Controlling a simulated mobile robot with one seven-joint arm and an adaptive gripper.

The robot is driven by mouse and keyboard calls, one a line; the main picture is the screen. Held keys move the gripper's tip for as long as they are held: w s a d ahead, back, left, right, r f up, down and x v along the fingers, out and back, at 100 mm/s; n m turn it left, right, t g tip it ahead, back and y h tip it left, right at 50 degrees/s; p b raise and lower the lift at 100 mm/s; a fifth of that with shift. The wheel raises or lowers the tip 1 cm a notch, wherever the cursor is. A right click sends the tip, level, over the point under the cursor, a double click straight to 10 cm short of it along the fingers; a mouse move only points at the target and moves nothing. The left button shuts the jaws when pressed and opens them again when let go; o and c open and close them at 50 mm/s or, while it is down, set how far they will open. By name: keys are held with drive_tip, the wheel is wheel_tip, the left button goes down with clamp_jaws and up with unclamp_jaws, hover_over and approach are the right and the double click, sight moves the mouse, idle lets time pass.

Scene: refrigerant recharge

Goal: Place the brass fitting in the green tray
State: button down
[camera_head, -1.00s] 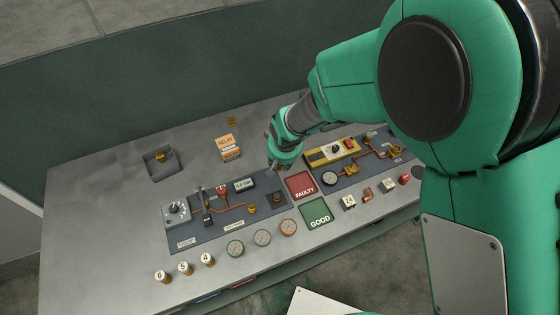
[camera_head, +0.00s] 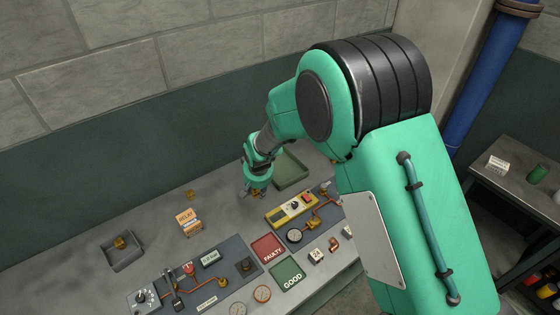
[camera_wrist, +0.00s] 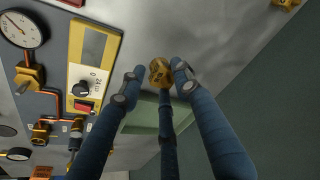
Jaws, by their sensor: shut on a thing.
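My gripper (camera_head: 256,192) is above the back of the bench, just left of the green tray (camera_head: 291,172), as seen in the head view. In the wrist view its blue fingers are shut on a brass fitting (camera_wrist: 160,71), which shows between their tips. The held fitting cannot be made out in the head view. The green tray is shallow and olive, and its visible floor looks empty. In the wrist view the tray (camera_wrist: 146,113) shows partly behind the fingers.
A grey tray (camera_head: 123,260) at left holds a brass piece (camera_head: 120,242). An orange relay box (camera_head: 188,221) and a small brass piece (camera_head: 190,195) stand nearby. Red FAULTY (camera_head: 268,248) and green GOOD (camera_head: 288,274) squares lie in front, beside a yellow meter (camera_head: 291,210) and gauge panel.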

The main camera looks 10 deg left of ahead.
drive_tip(key=w+d+r+m+p, duration=0.1)
drive_tip(key=w+d, duration=0.3)
drive_tip(key=w, duration=0.5)
drive_tip(key=w+d+r+m+p, duration=0.1)
drive_tip(key=w+d+m+p, duration=0.1)
drive_tip(key=w, duration=0.7)
drive_tip(key=shift+w+d+m+p, duration=0.2)
drive_tip(key=shift+d+m+p, duration=0.2)
drive_tip(key=shift+d+p, duration=0.5)
approach(283, 177)
drive_tip(key=shift+w+a+f, duration=0.15)
drive_tip(key=shift+w+a, duration=0.35)
drive_tip(key=shift+w, duration=0.1)
drive_tip(key=shift+f, duration=0.1)
drive_tip(key=shift+f, duration=1.8)
drive_tip(key=shift+f, duration=0.1)
drive_tip(key=c, duration=1.5)
unclamp_jaws()
drive_tip(key=shift+c, duration=0.2)
